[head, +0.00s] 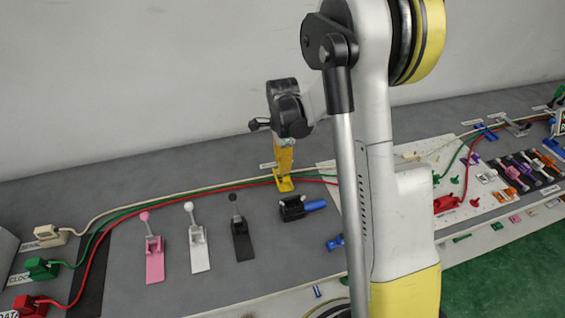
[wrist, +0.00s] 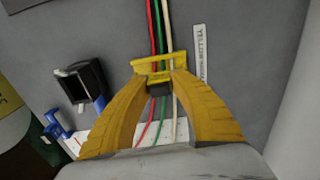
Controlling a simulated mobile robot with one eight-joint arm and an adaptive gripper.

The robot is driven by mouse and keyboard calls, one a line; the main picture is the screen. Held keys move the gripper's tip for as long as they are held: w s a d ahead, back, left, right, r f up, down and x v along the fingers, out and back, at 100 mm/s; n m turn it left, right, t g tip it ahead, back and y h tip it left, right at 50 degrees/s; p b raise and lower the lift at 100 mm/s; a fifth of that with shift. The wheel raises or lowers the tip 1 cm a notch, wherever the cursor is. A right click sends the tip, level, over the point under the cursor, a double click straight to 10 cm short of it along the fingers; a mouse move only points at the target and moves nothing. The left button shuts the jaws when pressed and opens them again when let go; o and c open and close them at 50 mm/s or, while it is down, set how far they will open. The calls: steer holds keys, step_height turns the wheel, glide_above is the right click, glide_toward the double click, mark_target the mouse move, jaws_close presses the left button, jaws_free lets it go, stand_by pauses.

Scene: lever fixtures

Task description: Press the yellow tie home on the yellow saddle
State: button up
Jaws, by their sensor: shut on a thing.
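My gripper (head: 284,166) points down at the yellow saddle (head: 284,185) on the grey bench. In the wrist view, my gripper (wrist: 159,86) has its yellow fingers closed together at dark tips, right over the near side of the yellow saddle (wrist: 148,65). It is shut on the yellow tie, which the fingertips mostly hide; tie and saddle are hard to tell apart. Red (wrist: 154,30), green (wrist: 162,28) and white (wrist: 168,25) cables run side by side through the saddle, under the fingers. Whether the tie is seated cannot be told.
A black holder with a blue handle (head: 315,205) lies just right of the saddle. Pink (head: 154,262), white (head: 199,250) and black (head: 241,240) lever plates stand to the left. A white label (wrist: 201,55) lies beside the saddle. A wall rises behind.

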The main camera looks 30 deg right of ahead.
steer(key=shift+f, duration=0.2)
stand_by(0.3)
steer(key=shift+f+b, duration=0.65)
steer(key=shift+f, duration=0.15)
steer(key=shift+f+b, duration=0.45)
steer(key=shift+b, duration=0.1)
steer(key=o, duration=1.4)
steer(key=shift+r+p, duration=2.35)
steer(key=shift+r, duration=1.2)
